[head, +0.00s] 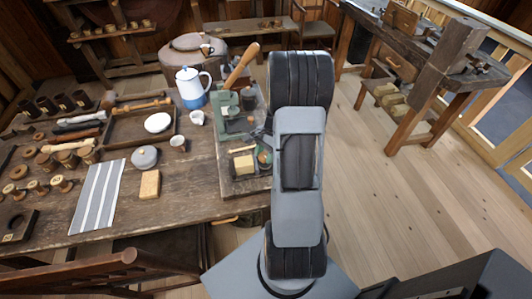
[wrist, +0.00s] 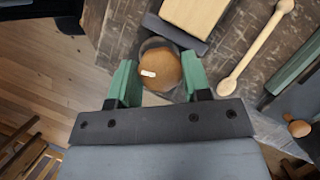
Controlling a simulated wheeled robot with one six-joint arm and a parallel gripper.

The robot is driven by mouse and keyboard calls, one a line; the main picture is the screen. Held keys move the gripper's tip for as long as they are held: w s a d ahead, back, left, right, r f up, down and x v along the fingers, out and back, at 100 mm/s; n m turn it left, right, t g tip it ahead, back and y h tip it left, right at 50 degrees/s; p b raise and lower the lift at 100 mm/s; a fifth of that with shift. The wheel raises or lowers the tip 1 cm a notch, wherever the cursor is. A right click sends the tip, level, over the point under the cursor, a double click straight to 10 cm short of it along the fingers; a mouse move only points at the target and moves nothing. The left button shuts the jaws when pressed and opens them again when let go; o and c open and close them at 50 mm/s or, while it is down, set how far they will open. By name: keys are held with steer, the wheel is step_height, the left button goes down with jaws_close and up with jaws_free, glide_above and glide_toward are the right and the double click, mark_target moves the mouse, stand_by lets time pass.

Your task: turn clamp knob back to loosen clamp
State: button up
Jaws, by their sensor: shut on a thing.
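The clamp knob (wrist: 165,65) is a round brown wooden disc with a small white mark, seen in the wrist view. My gripper (wrist: 155,85) has green fingers, one on each side of the knob, and is shut on it. A dark clamp bar (wrist: 178,33) lies just beyond the knob. A pale wooden block (wrist: 195,14) sits against the far side of that bar; it also shows in the head view (head: 243,165). In the head view my arm hides most of the gripper and knob.
A pale turned spindle (wrist: 254,48) lies right of the block. In the head view, a green machine with a wooden handle (head: 241,66) stands behind the clamp area. A white and blue pot (head: 190,88) and a striped cloth (head: 98,195) are on the table.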

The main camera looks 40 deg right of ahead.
steer(key=n+g, duration=0.1)
steer(key=n, duration=0.2)
steer(key=n+g+h, duration=0.1)
steer(key=n, duration=0.3)
steer(key=shift+a+g, duration=0.1)
steer(key=shift+g, duration=0.2)
steer(key=n+h, duration=0.1)
steer(key=n, duration=0.2)
steer(key=n+g+h, duration=0.1)
steer(key=n, duration=0.2)
steer(key=shift+a+n+p, duration=0.1)
steer(key=shift+n+p, duration=0.25)
steer(key=shift+n, duration=0.05)
steer(key=shift+h, duration=0.3)
steer(key=o, duration=0.9)
steer(key=shift+w+r, duration=0.1)
steer(key=p+v, duration=0.5)
steer(key=v, duration=0.2)
steer(key=shift+w+r+p, duration=0.1)
steer(key=shift+r+p, duration=0.3)
steer(key=shift+w, duration=0.1)
